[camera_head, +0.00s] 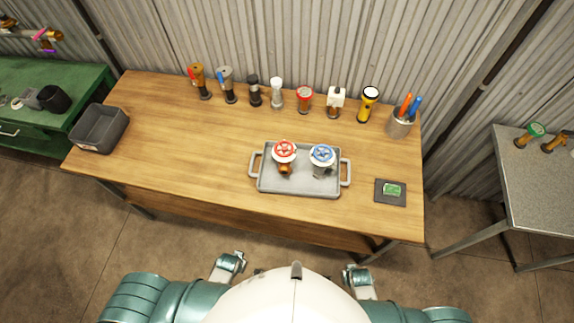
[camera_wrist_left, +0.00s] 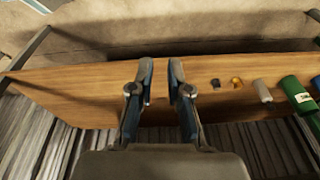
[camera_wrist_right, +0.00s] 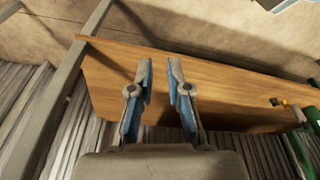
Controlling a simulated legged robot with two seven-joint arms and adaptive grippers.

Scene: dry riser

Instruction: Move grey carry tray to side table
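The grey carry tray (camera_head: 300,188) lies flat near the front edge of the wooden workbench (camera_head: 190,140), with a handle at each end. A valve with a red handwheel (camera_head: 284,150) and one with a blue handwheel (camera_head: 322,155) stand in it. A grey-topped side table (camera_head: 545,190) stands apart at the right. My left gripper (camera_head: 230,262) and right gripper (camera_head: 358,277) are in front of the bench, apart from the tray. In the left wrist view (camera_wrist_left: 161,75) and right wrist view (camera_wrist_right: 160,73), the fingers are parted with nothing between them.
Several valves and fittings line the bench's back, with a yellow torch (camera_head: 368,104) and a tool cup (camera_head: 400,124). A grey bin (camera_head: 100,128) sits at the left end, a dark pad (camera_head: 390,192) right of the tray. The side table holds small valves (camera_head: 535,133). A green bench (camera_head: 60,75) stands left.

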